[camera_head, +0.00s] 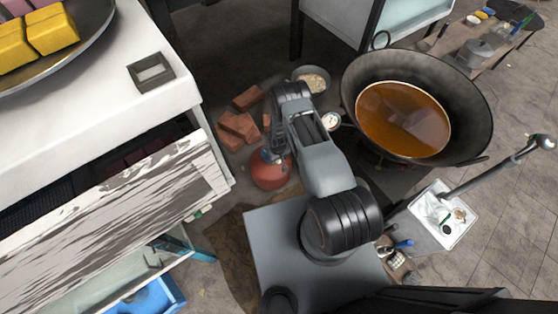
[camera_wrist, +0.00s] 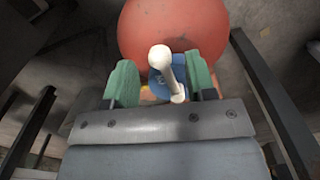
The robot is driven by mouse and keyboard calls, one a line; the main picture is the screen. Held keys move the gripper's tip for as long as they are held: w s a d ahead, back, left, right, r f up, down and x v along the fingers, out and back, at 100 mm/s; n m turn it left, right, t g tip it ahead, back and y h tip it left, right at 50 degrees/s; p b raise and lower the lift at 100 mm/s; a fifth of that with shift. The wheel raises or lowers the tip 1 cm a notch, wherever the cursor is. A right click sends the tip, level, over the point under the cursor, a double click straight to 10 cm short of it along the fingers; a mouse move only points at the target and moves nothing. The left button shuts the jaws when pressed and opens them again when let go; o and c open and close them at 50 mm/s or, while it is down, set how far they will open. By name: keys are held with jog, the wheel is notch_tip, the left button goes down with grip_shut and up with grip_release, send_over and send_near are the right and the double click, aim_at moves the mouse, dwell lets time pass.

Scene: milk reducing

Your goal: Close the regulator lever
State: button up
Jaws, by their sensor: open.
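The red gas cylinder (camera_head: 270,176) stands on the floor, partly hidden by my arm in the head view. It also fills the top of the wrist view (camera_wrist: 170,25). A blue regulator (camera_wrist: 178,64) sits in front of it in the wrist view. The white regulator lever (camera_wrist: 166,70), with a rounded end, points toward the wrist camera. My gripper (camera_wrist: 162,80) is open, with one green finger on each side of the lever and regulator. A gap shows between the lever and the left finger; contact at the right finger is unclear. In the head view my gripper is mostly hidden.
Red bricks (camera_head: 238,127) lie behind the cylinder. A large wok (camera_head: 472,120) of brown liquid stands to the right, with a round gauge (camera_head: 331,121) by its left side. A white counter (camera_head: 110,110) with a worn wooden front (camera_head: 120,210) is close on the left.

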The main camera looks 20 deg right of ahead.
jog(key=shift+f, duration=0.8)
jog(key=shift+c, duration=0.4)
grip_shut()
